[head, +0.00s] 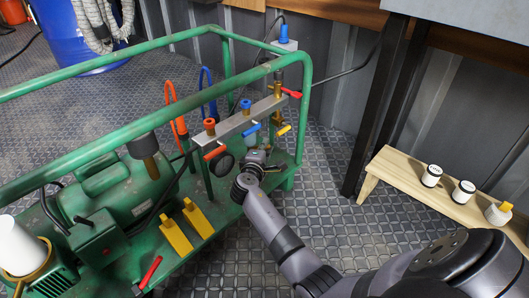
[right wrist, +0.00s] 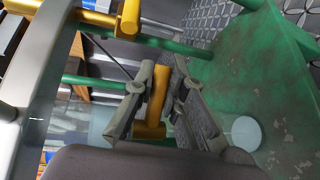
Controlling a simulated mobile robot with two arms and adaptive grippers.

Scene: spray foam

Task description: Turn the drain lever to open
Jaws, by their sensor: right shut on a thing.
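My right gripper (head: 262,156) reaches in over the right end of the green cart, below the grey manifold bar (head: 240,121). In the right wrist view its fingers (right wrist: 158,98) are shut on a yellow-gold lever (right wrist: 157,88), one finger on each side. I take this as the drain lever; its label is not visible. In the head view the held part is hidden by the gripper. A gold fitting (right wrist: 150,130) shows at the lower end of the lever. My left gripper is not in view.
Green frame rails (head: 305,95) stand close around the gripper. Red (head: 291,93), blue (head: 251,129), orange (head: 215,152) and yellow (head: 284,130) handles sit on the manifold above it. A wooden bench (head: 400,178) with several small pieces stands at the right. The floor between is clear.

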